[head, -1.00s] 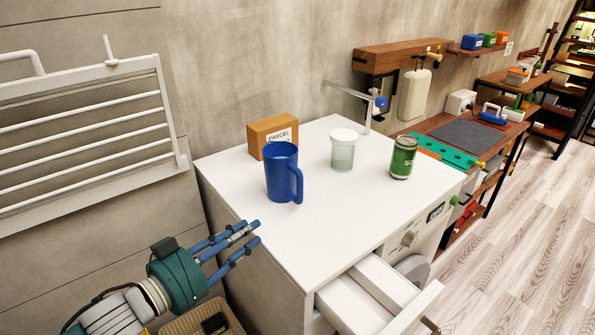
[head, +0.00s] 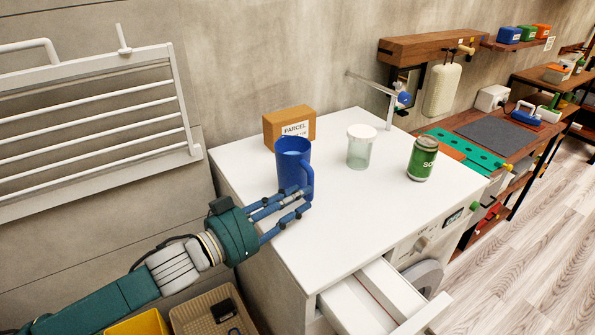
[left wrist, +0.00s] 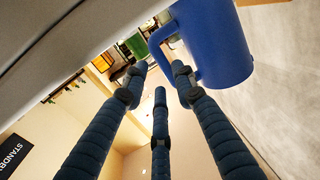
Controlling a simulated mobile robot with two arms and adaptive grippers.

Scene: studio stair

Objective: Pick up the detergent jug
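The blue jug (head: 293,164), which I take to be the detergent jug, stands upright on the white washing machine top (head: 350,215), its handle towards the right. In the left wrist view the jug (left wrist: 220,48) fills the upper right, its handle loop reaching left. My left gripper (head: 303,200) is in front of the jug's lower part in the head view, its fingers overlapping the jug's base. In the left wrist view its three fingers (left wrist: 161,80) are spread apart with nothing between them, the right one close to the handle. I cannot tell if it touches. My right gripper is not in view.
A cardboard parcel (head: 290,122) stands just behind the jug. A lidded clear jar (head: 359,150) and a green can (head: 422,160) stand to its right. An open drawer (head: 365,300) sticks out at the front. The front of the machine top is clear.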

